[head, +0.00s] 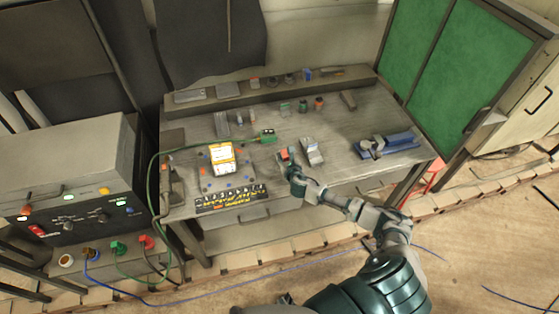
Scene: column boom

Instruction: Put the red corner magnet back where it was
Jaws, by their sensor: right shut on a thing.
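My right gripper (288,164) reaches over the front middle of the workbench (330,165) and is shut on the red corner magnet (284,154). The magnet shows as a small red-orange piece at the fingertips, partly covered by the gripper. I cannot tell whether it touches the bench top. My left gripper is not in view.
A grey metal block (311,151) stands just right of the gripper. A plate with a yellow-and-white box (222,158) lies to the left, near a green clamp (267,136) with a cable. A blue vise (388,145) sits at right. Small items line the back shelf (225,98).

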